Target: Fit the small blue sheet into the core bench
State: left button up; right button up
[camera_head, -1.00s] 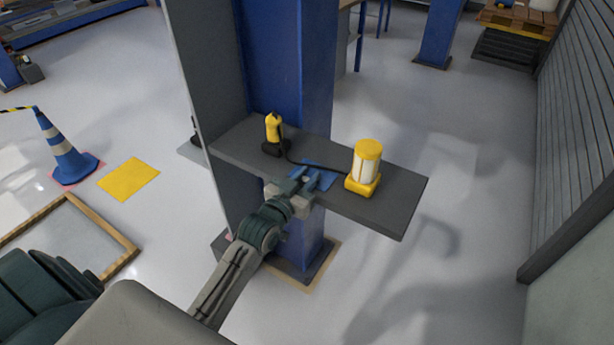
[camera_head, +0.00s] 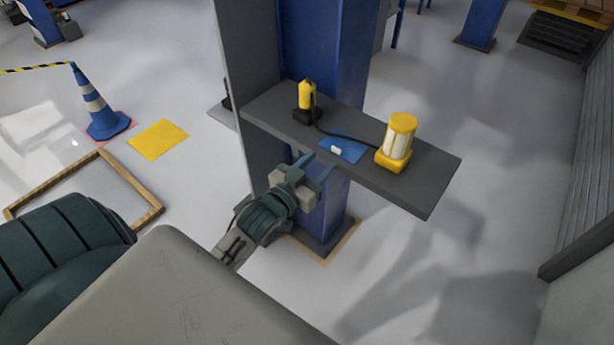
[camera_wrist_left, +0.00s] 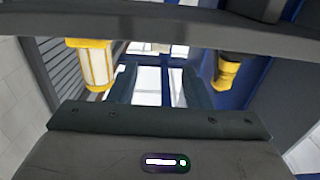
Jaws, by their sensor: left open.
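The small blue sheet (camera_head: 343,147) lies flat on the dark grey shelf-like bench (camera_head: 428,185), between a yellow handheld device and a yellow-and-white lamp. A small white piece (camera_head: 336,150) rests on the sheet. My left gripper (camera_head: 319,166) is open and empty at the bench's near edge, just short of the sheet, its fingers pointing toward it. In the left wrist view my two fingers (camera_wrist_left: 160,85) stand apart with nothing gripped between them. I cannot make out the sheet there. My right gripper is not in view.
The yellow-and-white lamp (camera_head: 398,145) stands right of the sheet. The yellow device (camera_head: 307,98) stands left of it, and a black cable runs between them. A blue column (camera_head: 323,60) rises behind the bench. A cone (camera_head: 101,108) stands on open floor at left.

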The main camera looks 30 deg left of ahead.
pick_arm(q)
jog(key=shift+s+a+b, duration=0.15)
jog(key=shift+s+b, duration=0.15)
jog(key=shift+s, duration=1.85)
